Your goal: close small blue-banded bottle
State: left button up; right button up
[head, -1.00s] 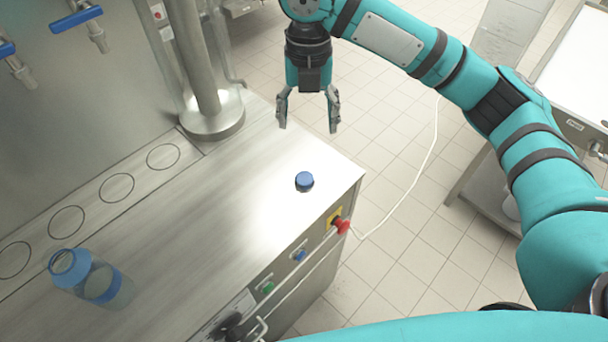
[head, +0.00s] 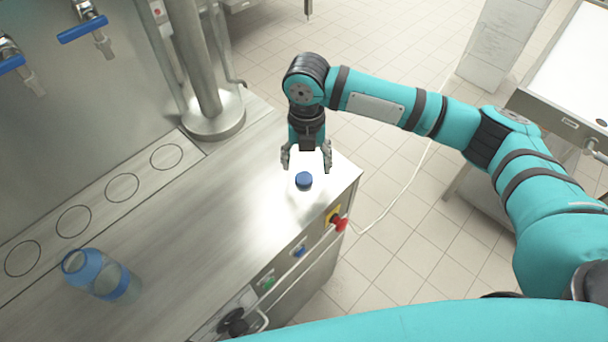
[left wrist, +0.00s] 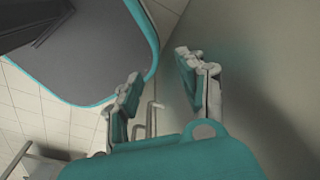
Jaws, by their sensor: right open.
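The clear small bottle (head: 102,276) with blue bands stands on the steel counter at the lower left of the head view. Its mouth is open and no cap is on it. A blue cap (head: 304,181) lies on the counter near its right end, well apart from the bottle. My right gripper (head: 307,163) points down just behind and above the cap, its fingers spread and empty. My left gripper (left wrist: 160,80) shows in the left wrist view with its fingers apart and nothing between them. It is out of the head view.
Blue-handled taps (head: 83,28) hang over a row of marked circles (head: 74,221) at the back of the counter. A steel post (head: 212,122) stands behind. A red knob (head: 341,224) and buttons sit on the front edge. The counter between bottle and cap is clear.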

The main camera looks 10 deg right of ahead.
aim_at(304, 178)
jog(key=shift+f, duration=0.2)
jog(key=f, duration=0.1)
jog(key=f+p, duration=0.2)
jog(key=shift+a+f, duration=0.25)
jog(key=shift+f, duration=0.65)
jog(key=shift+c, duration=0.4)
jog(key=c, duration=0.7)
